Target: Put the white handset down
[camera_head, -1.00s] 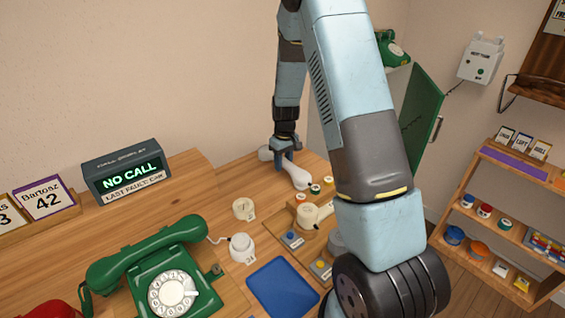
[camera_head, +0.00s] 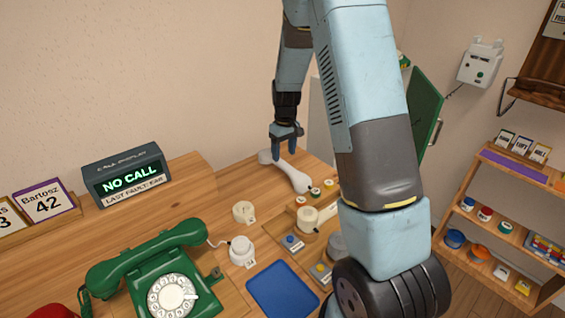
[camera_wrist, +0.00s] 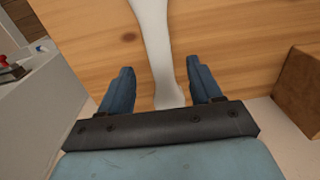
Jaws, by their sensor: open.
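The white handset (camera_head: 293,174) lies on the wooden desk in the head view, behind the board with buttons. In the wrist view the handset (camera_wrist: 155,42) runs up from between my fingers to the top edge; its far end is out of that frame. My gripper (camera_head: 287,148) is above the handset in the head view, with its fingers pointing down. In the wrist view my gripper (camera_wrist: 161,88) is open, with one blue finger on each side of the handset and gaps between. My arm covers part of the scene right of the desk.
A green rotary phone (camera_head: 160,275) stands at the front left, near a call display (camera_head: 124,175). A blue mat (camera_head: 282,290), white round pieces (camera_head: 242,252) and a button board (camera_head: 309,240) lie nearer. Shelves (camera_head: 507,215) stand right. Bare desk (camera_head: 220,193) lies left of the handset.

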